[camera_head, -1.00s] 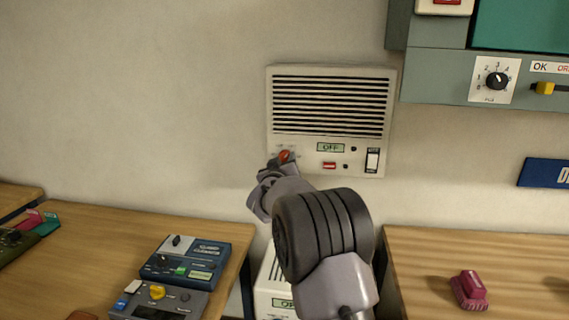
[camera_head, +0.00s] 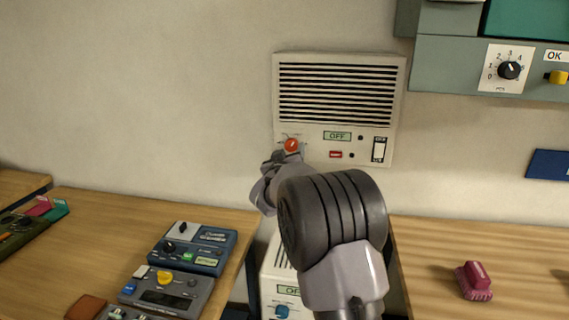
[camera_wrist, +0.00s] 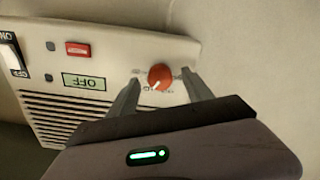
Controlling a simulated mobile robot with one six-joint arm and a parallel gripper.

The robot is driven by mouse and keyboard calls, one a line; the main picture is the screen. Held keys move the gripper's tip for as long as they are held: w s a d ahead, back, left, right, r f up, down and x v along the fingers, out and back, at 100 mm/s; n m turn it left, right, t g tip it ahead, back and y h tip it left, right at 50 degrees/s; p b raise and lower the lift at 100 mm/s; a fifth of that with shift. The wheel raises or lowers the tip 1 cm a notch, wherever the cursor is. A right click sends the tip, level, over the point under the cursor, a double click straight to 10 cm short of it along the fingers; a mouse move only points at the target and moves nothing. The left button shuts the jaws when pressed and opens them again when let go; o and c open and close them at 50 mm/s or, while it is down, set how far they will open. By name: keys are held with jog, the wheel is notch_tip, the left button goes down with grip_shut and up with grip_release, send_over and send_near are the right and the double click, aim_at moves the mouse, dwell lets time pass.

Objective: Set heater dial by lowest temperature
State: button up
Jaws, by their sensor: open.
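The wall heater (camera_head: 340,112) is a cream box with dark slats. Its orange-red dial (camera_head: 291,145) is at its lower left, beside a green display reading OFF (camera_head: 337,136), a red button (camera_head: 335,154) and a white rocker switch (camera_head: 379,150). My gripper (camera_head: 283,156) is just below the dial in the head view. In the wrist view my gripper (camera_wrist: 160,88) is open, with one finger on each side of the dial (camera_wrist: 161,77); a gap shows on both sides, so it is not clasped. The dial's white pointer mark shows; its scale is partly hidden and too small to read.
A second cream unit (camera_head: 271,262) with a blue knob stands below, partly behind my arm. Wooden benches hold control boxes (camera_head: 196,249) at left and a pink object (camera_head: 474,281) at right. A grey panel with a black dial (camera_head: 509,70) hangs upper right.

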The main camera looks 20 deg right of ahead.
jog(key=p+v, duration=0.1)
jog(key=v, duration=1.4)
jog(key=shift+p, duration=0.4)
jog(key=s+a+r+g+y, duration=0.2)
jog(key=s+a+y, duration=0.7)
jog(key=s+a, duration=0.2)
jog(key=s+a+f+g+y, duration=0.1)
jog(key=s+f+g, duration=0.1)
jog(key=s, duration=0.6)
jog(key=s+a+f+m+g+y, duration=0.1)
jog(key=s+a+f+g, duration=0.1)
jog(key=s, duration=0.6)
jog(key=s+a+f+g+y, duration=0.1)
jog(key=s+a+f+g, duration=0.1)
jog(key=s, duration=0.7)
jog(key=shift+a+f+m+g, duration=0.25)
jog(key=shift+f+m+g, duration=0.25)
jog(key=shift+f, duration=0.45)
